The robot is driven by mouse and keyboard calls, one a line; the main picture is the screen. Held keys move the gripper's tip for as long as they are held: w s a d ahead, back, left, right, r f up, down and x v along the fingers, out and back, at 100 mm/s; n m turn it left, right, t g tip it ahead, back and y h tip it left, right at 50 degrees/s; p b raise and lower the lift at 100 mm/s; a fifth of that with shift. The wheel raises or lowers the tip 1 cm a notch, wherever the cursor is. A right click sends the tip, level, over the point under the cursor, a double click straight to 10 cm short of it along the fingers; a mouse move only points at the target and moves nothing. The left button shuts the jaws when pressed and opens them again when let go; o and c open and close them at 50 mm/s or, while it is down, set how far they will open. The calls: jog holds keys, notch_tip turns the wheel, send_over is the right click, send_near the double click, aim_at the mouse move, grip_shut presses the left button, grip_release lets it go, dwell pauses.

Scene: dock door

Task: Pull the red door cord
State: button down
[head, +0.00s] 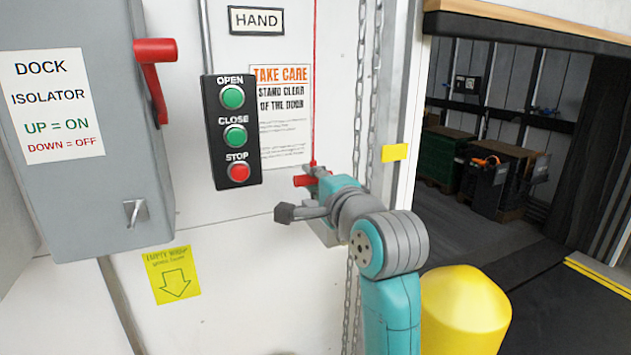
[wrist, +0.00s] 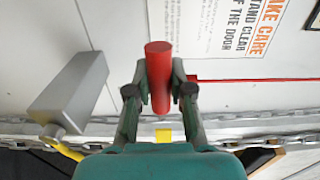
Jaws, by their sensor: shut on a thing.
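The red door cord (head: 314,80) hangs straight down in front of the wall, right of the "TAKE CARE" notice. In the wrist view the cord (wrist: 240,79) runs sideways to a red handle (wrist: 159,75). My gripper (wrist: 159,88) has one finger on each side of the handle and is shut on it. In the head view the handle (head: 303,181) pokes out left of my gripper (head: 312,178), and my arm hides part of it.
A control box (head: 232,132) with OPEN, CLOSE and STOP buttons is left of the cord. A grey isolator box (head: 85,140) with a red lever (head: 155,72) is further left. Chains (head: 374,70) hang close on the right. A yellow bollard (head: 463,315) stands lower right.

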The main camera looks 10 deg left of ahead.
jog(key=shift+f, duration=1.9)
grip_release()
jog(key=shift+r, duration=0.1)
jog(key=v, duration=1)
